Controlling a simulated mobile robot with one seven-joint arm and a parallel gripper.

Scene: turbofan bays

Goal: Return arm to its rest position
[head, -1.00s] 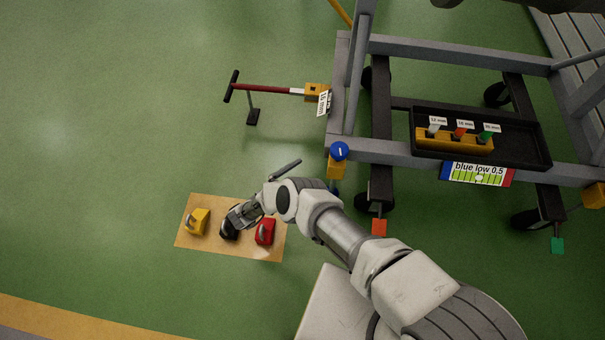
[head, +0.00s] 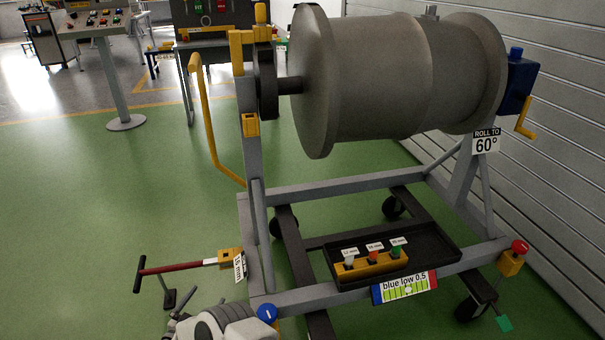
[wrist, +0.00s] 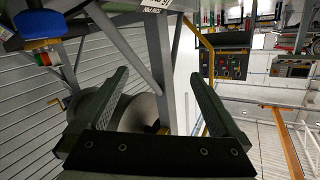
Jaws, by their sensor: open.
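My gripper (wrist: 160,105) shows in the wrist view with its two dark fingers spread apart and nothing between them. Beyond the fingers the wrist view shows the grey stand and part of the grey drum. In the head view only a white part of my arm shows at the bottom edge, left of the blue-topped knob (head: 267,313). The fingertips are not clearly seen there.
A grey wheeled stand (head: 340,186) carries a large grey drum (head: 385,75). A black tray (head: 435,243) on it holds a yellow block with several sockets.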

